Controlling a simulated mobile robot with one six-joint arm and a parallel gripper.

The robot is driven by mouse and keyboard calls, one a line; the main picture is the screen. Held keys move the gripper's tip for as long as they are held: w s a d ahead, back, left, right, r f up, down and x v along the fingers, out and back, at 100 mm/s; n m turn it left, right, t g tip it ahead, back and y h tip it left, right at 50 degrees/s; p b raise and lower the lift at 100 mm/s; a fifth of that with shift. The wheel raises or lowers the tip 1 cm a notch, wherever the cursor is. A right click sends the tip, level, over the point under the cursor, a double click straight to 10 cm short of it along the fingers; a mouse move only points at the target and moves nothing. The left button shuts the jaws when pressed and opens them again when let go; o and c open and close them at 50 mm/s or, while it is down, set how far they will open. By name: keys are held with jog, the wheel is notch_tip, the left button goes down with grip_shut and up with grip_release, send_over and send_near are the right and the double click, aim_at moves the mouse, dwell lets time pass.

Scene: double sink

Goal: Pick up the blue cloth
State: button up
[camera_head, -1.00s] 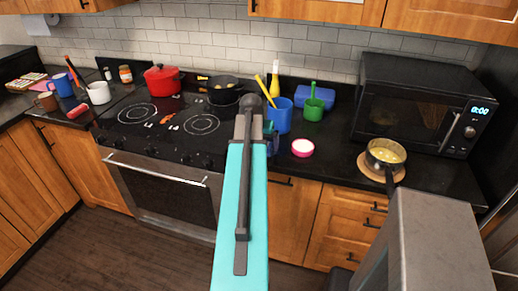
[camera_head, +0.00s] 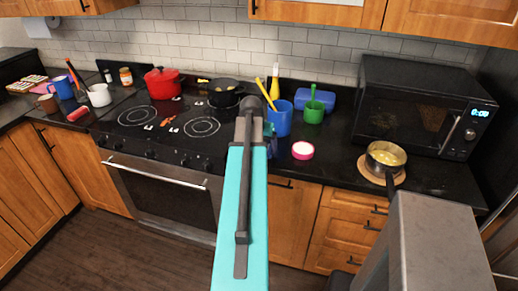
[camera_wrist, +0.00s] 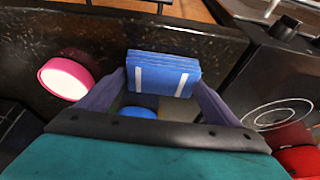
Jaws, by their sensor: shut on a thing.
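The blue cloth (camera_wrist: 163,72) shows in the wrist view as a folded blue bundle with two white stripes. It sits between the two fingers of my gripper (camera_wrist: 161,80), which is shut on it. In the head view my arm stands in front of the counter and hides most of the gripper. A little dark blue-green shows beside the arm there, and I cannot tell whether it is cloth or gripper.
A pink-rimmed bowl (camera_head: 303,150) stands just right of my arm. A blue cup (camera_head: 277,120), a green cup (camera_head: 313,112) and a blue box (camera_head: 326,95) stand behind it. The stove (camera_head: 165,125) is left, the microwave (camera_head: 420,105) and a saucepan (camera_head: 385,158) right.

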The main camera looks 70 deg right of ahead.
jog(key=shift+r, duration=0.1)
jog(key=shift+r+b, duration=0.75)
jog(key=shift+r, duration=0.8)
jog(key=s+a+b, duration=0.4)
jog(key=s+a, duration=0.2)
jog(key=a, duration=0.3)
jog(key=shift+r+b, duration=0.3)
jog(key=shift+r, duration=0.1)
jog(key=shift+a+b, duration=0.1)
jog(key=shift+b, duration=0.3)
jog(key=shift+s+a+b, duration=0.1)
jog(key=shift+b, duration=0.25)
jog(key=shift+s+a+r+b, duration=0.1)
jog(key=shift+s+a+b, duration=0.45)
jog(key=shift+b, duration=0.9)
jog(key=shift+s+a+r+b, duration=0.15)
jog(key=shift+s+a+b, duration=0.15)
jog(key=shift+a+b, duration=0.85)
jog(key=shift+s+a+r+b, duration=0.1)
jog(key=shift+s+a+b, duration=0.25)
jog(key=shift+b, duration=1.4)
jog(key=shift+s, duration=0.1)
